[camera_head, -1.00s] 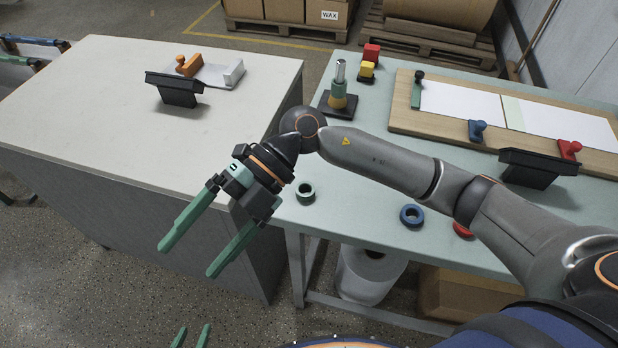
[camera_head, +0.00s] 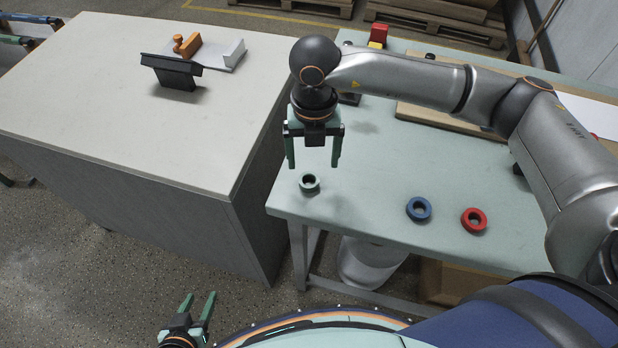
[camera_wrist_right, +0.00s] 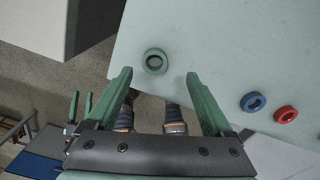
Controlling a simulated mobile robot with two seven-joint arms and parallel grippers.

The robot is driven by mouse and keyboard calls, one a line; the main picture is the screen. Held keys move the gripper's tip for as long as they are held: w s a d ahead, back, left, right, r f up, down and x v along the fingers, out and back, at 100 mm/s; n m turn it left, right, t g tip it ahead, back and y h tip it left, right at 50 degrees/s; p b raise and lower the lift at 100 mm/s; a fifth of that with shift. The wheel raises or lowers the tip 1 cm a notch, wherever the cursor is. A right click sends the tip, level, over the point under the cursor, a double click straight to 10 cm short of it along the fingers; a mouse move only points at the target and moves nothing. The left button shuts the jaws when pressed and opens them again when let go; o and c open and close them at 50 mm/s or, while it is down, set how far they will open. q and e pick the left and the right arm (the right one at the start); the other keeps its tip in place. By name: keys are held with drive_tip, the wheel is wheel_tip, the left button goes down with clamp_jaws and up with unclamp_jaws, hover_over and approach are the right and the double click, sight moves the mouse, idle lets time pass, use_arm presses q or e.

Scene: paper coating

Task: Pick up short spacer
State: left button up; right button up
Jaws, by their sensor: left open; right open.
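A small green ring (camera_head: 310,190) lies flat near the left corner of the light-green table. It also shows in the right wrist view (camera_wrist_right: 147,66), just beyond and between my fingertips. Blue (camera_head: 413,215) and red (camera_head: 468,225) rings lie to its right; I cannot tell by size which is the short spacer. My right gripper (camera_head: 313,165) points down, open and empty, above and slightly behind the green ring, not around it. It shows in its wrist view (camera_wrist_right: 157,77). My left gripper (camera_head: 200,296) is open and empty, low at the picture's bottom, away from the tables.
The light-green table (camera_head: 365,185) is clear around the rings. A wooden board (camera_head: 440,118) lies behind my right arm.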

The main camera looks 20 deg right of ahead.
sight(309, 183)
drive_tip(key=shift+a+f+p, duration=0.2)
drive_tip(key=shift+f+p, duration=0.05)
drive_tip(key=shift+f, duration=1.2)
drive_tip(key=shift+a+f+p, duration=0.2)
drive_tip(key=shift+f+p, duration=0.05)
drive_tip(key=shift+f, duration=1.2)
drive_tip(key=shift+w, duration=0.1)
clamp_jaws()
